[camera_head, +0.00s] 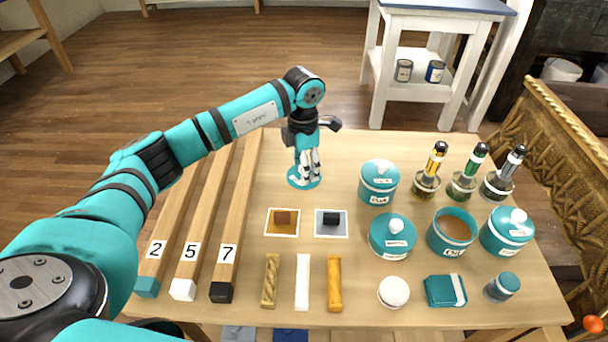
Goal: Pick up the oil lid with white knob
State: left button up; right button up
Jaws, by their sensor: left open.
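A teal round disc (298,183), which looks like a lid, lies flat on the table at the upper middle. My left gripper (308,175) is pointed down right over it, its fingertips at or just above the disc; contact is unclear. It is open, and its fingers hide the disc's middle, so no knob shows there. An open teal pot (452,232) with brown contents stands to the right, its label seeming to read oil. Teal lidded pots with white knobs stand nearby: one behind (380,182), one in front (392,237) and one at right (507,230). My right gripper is not in view.
Three bottles (464,182) stand at the back right. Three long wooden bars (195,220) lie at left under my arm.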

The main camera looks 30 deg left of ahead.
pick_arm(q)
grip_shut()
dwell(0.3)
